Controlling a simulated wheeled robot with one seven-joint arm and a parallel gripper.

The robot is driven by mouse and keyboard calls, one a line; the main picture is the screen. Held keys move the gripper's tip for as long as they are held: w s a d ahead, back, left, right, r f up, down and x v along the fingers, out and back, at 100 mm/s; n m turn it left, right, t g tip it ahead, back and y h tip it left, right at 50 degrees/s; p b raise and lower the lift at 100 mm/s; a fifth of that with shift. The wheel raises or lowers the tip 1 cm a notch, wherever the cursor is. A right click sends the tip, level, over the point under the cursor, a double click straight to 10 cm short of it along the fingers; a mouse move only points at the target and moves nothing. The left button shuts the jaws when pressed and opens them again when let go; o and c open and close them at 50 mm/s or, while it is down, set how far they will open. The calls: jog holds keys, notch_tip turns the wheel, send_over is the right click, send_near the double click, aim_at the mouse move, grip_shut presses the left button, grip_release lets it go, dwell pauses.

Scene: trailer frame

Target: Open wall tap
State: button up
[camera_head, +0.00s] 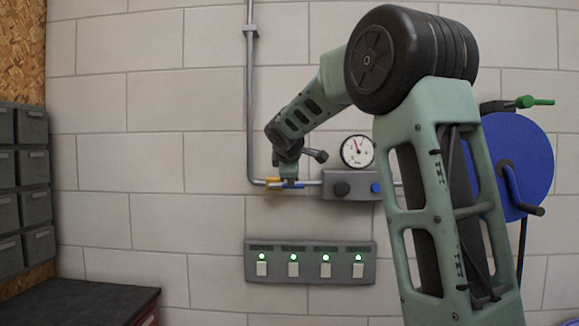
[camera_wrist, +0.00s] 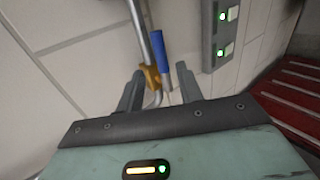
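The wall tap has a yellow body (camera_head: 273,183) on a grey pipe and a blue lever handle (camera_head: 293,185) that points right, roughly along the pipe, in the head view. In the wrist view the yellow body (camera_wrist: 150,78) and the blue handle (camera_wrist: 159,50) lie just beyond my fingers. My gripper (camera_wrist: 159,85) is open, with one finger on each side of the tap in that view. No contact is visible. In the head view my gripper (camera_head: 289,177) is at the tap and partly covers it.
A grey box with a gauge (camera_head: 357,151) is just right of the tap. A switch panel with green lights (camera_head: 310,262) is below. A blue reel (camera_head: 525,155) is at the right, partly behind my arm. Grey bins (camera_head: 22,190) stand at the left.

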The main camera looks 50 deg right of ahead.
jog(key=b+v, duration=0.2)
jog(key=v, duration=0.7)
